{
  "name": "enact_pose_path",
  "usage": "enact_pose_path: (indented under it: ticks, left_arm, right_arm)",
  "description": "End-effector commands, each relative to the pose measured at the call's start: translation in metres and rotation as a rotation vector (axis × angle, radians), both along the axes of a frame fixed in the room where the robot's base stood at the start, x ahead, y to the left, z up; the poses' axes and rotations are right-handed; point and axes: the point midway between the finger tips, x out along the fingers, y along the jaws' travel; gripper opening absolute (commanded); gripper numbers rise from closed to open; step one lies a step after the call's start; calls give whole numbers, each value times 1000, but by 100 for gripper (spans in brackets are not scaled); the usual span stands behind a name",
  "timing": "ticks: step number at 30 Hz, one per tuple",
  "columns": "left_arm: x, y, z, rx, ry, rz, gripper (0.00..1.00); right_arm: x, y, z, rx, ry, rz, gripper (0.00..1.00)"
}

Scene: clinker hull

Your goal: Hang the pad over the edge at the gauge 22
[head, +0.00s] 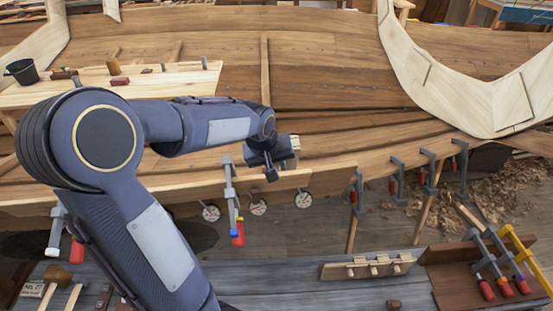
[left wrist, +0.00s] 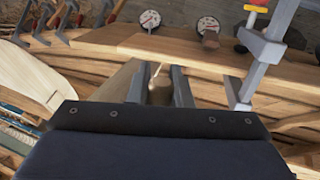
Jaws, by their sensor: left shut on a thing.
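My left gripper (head: 279,166) is over the hull's upper plank edge (head: 330,172), just inside it. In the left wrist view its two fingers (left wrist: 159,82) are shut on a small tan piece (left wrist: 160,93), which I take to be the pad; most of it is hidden. A pale blocky part shows beside the gripper in the head view (head: 293,146). My right gripper is not in view.
A grey clamp with a red handle (head: 230,190) grips the edge left of my gripper. Several more clamps (head: 394,178) line the edge at right. A workbench (head: 290,292) in front holds a peg rack (head: 367,267). A plank with blocks and a bucket (head: 22,71) is at left.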

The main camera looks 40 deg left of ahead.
Motion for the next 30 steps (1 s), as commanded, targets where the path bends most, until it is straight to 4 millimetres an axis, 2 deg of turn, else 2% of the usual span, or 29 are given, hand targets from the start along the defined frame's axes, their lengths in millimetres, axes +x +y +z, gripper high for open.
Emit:
enact_pose_path:
  ticks: [1, 3, 30]
  left_arm:
    - [0, 0, -10, 0, 0, 0, 0]
    - [0, 0, -17, 1, -1, 0, 0]
    - [20, 19, -102, -1, -1, 1, 0]
  right_arm:
    - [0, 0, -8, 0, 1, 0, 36]
    - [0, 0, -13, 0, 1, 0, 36]
    - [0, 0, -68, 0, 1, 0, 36]
